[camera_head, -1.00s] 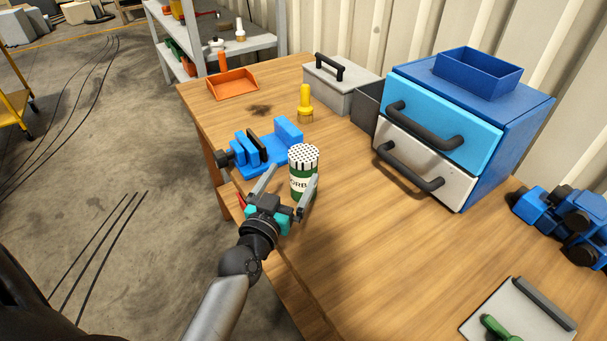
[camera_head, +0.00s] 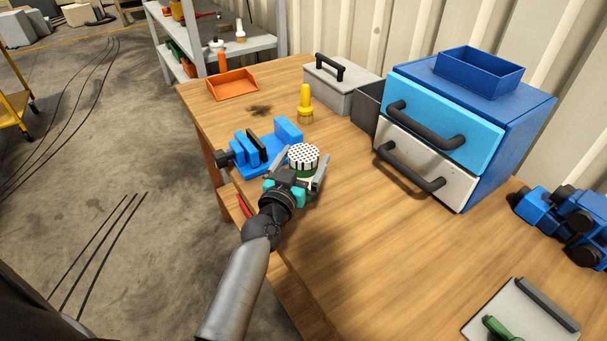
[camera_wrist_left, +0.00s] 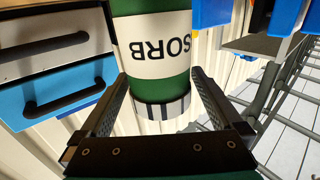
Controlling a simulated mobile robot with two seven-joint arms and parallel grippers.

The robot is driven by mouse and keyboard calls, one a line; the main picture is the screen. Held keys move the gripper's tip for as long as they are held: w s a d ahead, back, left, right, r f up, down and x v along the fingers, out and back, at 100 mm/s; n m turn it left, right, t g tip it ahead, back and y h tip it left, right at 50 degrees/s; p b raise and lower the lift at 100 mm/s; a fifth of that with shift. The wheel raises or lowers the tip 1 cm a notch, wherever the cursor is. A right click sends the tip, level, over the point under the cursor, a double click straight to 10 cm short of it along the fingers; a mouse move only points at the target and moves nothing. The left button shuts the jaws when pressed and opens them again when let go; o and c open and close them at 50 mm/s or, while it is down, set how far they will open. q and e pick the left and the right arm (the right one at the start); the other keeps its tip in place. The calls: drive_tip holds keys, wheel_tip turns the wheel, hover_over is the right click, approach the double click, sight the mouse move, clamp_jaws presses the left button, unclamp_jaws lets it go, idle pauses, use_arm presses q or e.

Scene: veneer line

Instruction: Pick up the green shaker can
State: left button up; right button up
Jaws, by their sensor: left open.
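The green shaker can (camera_head: 304,155) stands upright on the wooden table in the head view, its dotted white lid showing and most of its body hidden by my gripper. In the left wrist view the green can (camera_wrist_left: 157,88) appears upside down, with a white label reading "SORB". My left gripper (camera_head: 306,158) is open, with one finger on each side of the can. In the wrist view its fingers (camera_wrist_left: 160,78) reach along both sides near the lid end. Whether they touch the can I cannot tell. My right gripper is not in view.
A blue vise (camera_head: 262,150) stands close behind and left of the can. A yellow-handled brush (camera_head: 305,100) stands beyond it. A blue drawer cabinet (camera_head: 515,125) and a grey toolbox (camera_head: 340,90) stand along the wall. The table right of the can is clear.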

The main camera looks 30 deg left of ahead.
use_arm(q)
drive_tip(key=shift+c, duration=0.4)
clamp_jaws()
